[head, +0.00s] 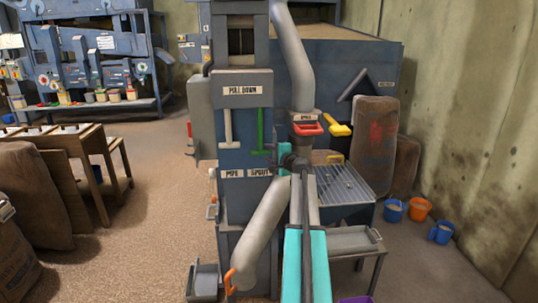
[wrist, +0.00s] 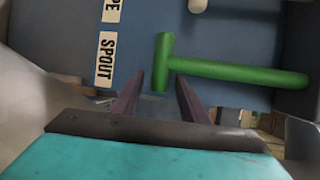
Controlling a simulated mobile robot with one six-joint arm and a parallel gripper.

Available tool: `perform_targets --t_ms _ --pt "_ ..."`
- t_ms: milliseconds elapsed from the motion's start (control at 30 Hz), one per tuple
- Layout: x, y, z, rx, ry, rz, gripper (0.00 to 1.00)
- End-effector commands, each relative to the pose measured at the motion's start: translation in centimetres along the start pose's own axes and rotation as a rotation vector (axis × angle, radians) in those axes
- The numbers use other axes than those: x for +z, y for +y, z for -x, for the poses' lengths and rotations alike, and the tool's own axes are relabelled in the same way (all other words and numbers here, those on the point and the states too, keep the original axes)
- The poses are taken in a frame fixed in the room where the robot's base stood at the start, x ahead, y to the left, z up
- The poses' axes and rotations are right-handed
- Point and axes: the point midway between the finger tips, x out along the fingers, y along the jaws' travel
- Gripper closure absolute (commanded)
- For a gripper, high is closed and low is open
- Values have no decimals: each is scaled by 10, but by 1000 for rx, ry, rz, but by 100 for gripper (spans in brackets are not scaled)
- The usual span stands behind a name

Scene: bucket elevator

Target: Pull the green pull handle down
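The green pull handle (head: 261,130) is a T-shaped bar hanging on the blue machine front under a "PULL DOWN" label. In the wrist view the handle (wrist: 235,71) has its stem running right and its short crossbar at the left end. My gripper (wrist: 161,84) is open, its two dark fingers apart. One end of the crossbar appears between or just beyond the fingertips; I cannot tell the depth or any contact. In the head view my gripper (head: 272,154) is at the handle's lower end, right beside it, partly hidden by my teal wrist.
A cream T-handle (head: 228,128) hangs to the left of the green one. A red handle (head: 308,129) and a yellow handle (head: 338,130) are to the right. A grey spout pipe (head: 262,220) and a wire grate (head: 343,182) lie below.

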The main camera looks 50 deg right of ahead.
Motion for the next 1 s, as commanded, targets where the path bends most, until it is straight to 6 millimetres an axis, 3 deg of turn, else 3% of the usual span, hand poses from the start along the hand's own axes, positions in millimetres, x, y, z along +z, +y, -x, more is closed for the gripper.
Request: perform_targets --t_ms 367,1000 --pt "0 0 12 -2 2 0 60" --pt "1 2 83 0 1 1 60"
